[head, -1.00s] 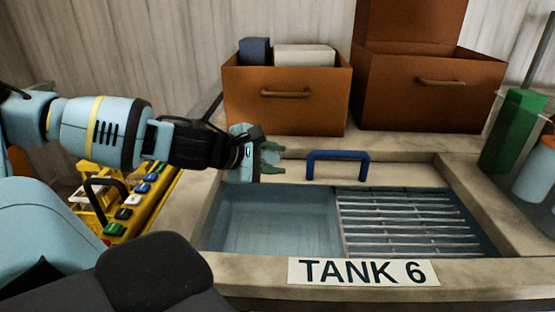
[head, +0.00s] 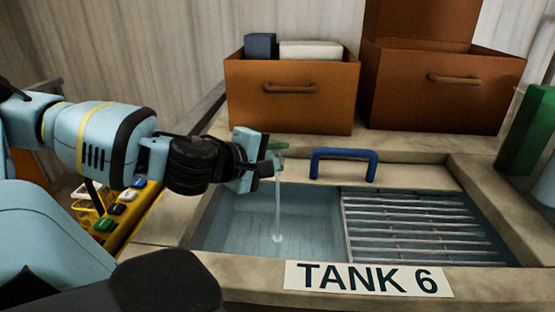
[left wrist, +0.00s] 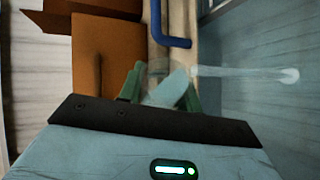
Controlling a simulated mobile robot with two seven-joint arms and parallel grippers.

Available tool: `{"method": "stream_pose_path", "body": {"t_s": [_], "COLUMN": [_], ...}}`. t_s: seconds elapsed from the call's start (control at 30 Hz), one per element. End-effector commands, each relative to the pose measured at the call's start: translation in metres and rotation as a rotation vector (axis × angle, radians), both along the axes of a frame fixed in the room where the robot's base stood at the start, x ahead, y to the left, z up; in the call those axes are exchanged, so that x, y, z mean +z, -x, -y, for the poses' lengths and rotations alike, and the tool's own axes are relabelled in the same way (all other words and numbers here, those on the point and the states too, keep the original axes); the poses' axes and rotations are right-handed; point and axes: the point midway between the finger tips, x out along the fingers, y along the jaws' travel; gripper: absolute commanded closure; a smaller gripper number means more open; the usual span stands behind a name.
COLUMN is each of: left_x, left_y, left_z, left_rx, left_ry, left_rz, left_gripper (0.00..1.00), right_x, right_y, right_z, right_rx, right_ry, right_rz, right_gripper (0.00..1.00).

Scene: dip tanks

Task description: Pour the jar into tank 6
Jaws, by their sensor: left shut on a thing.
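My left gripper (head: 268,160) is above the left part of tank 6 (head: 220,225), near its back edge. In the left wrist view my left gripper (left wrist: 165,95) has its green fingers shut on the jar (left wrist: 168,90), a pale translucent thing between them. In the head view the jar is mostly hidden by the gripper. A thin clear stream (head: 277,205) falls from it and meets the tank's liquid, making a small splash. The stream also shows in the left wrist view (left wrist: 235,72). The label "TANK 6" (head: 367,279) is on the front rim. My right gripper is not in view.
A blue handle (head: 343,152) stands at the tank's back rim. A metal grate (head: 420,228) covers the tank's right part. Orange drawer boxes (head: 290,105) stand behind. A yellow rack (head: 130,215) is at left, a green block (head: 527,130) at right.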

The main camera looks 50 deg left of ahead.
Motion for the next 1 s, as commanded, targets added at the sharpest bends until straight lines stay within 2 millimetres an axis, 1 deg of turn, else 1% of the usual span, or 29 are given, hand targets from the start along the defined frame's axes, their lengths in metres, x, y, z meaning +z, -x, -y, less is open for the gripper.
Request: {"method": "stream_pose_path", "body": {"t_s": [0.03,0.37,0.5,0.73,1.0], "left_x": [-0.003,-0.002,0.005,0.008,0.012], "left_y": [0.000,0.000,0.002,0.002,0.003], "left_z": [0.001,0.002,0.004,0.005,0.007], "left_rx": [-0.002,-0.001,-0.002,-0.002,-0.002], "left_ry": [-0.016,-0.117,-0.199,-0.268,-0.383], "left_rz": [0.002,0.039,0.070,0.097,0.136], "left_gripper": [0.89,0.89,0.89,0.89,0.89], "right_x": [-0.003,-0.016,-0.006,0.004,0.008], "right_y": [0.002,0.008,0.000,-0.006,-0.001], "right_z": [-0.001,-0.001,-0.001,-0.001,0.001], "right_rx": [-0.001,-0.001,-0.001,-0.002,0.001], "right_ry": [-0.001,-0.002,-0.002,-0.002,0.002], "right_rz": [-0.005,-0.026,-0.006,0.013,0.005], "right_gripper": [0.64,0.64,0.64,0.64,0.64]}}
